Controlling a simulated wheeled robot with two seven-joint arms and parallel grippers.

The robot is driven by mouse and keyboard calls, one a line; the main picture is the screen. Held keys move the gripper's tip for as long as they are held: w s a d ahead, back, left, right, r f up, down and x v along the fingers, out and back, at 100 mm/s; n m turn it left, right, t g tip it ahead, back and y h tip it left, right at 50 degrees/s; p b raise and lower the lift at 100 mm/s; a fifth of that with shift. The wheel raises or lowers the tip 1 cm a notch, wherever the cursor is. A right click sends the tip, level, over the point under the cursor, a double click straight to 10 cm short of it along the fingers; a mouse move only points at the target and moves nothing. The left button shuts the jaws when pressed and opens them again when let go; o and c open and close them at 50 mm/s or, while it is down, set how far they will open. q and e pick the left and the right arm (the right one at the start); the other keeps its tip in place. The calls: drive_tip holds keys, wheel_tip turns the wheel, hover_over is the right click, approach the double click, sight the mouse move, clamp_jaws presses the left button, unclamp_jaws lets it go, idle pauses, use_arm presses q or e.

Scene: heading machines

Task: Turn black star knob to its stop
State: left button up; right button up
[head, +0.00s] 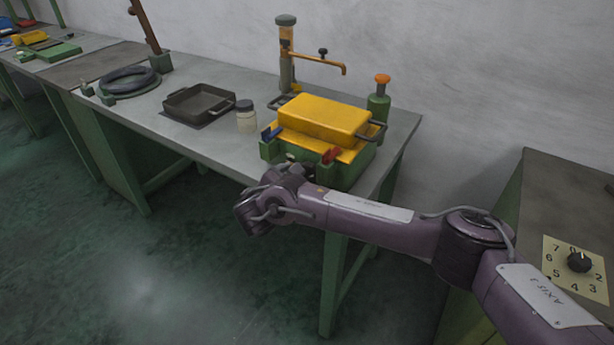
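Two black knobs show in the head view, and I cannot tell for sure which is the star knob. One small dark knob (323,52) sits on the orange pipe of the tap-like fitting at the back of the table. The other is a black dial knob (579,262) on a cream numbered plate at the far right. My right arm reaches in from the right, and its wrist end (268,200) is in front of the green and yellow machine (324,119). The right gripper's fingers cannot be made out there. My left gripper is not in view.
The grey table (200,140) also bears a dark tray (199,103), a jar (246,117), black rings (129,80) and a green bottle-like part with an orange top (380,98). A dark-topped bench (570,185) stands at right. The green floor at lower left is clear.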

drive_tip(key=shift+x, duration=1.75)
drive_tip(key=shift+c, duration=0.3)
drive_tip(key=shift+f, duration=0.1)
drive_tip(key=c, duration=0.9)
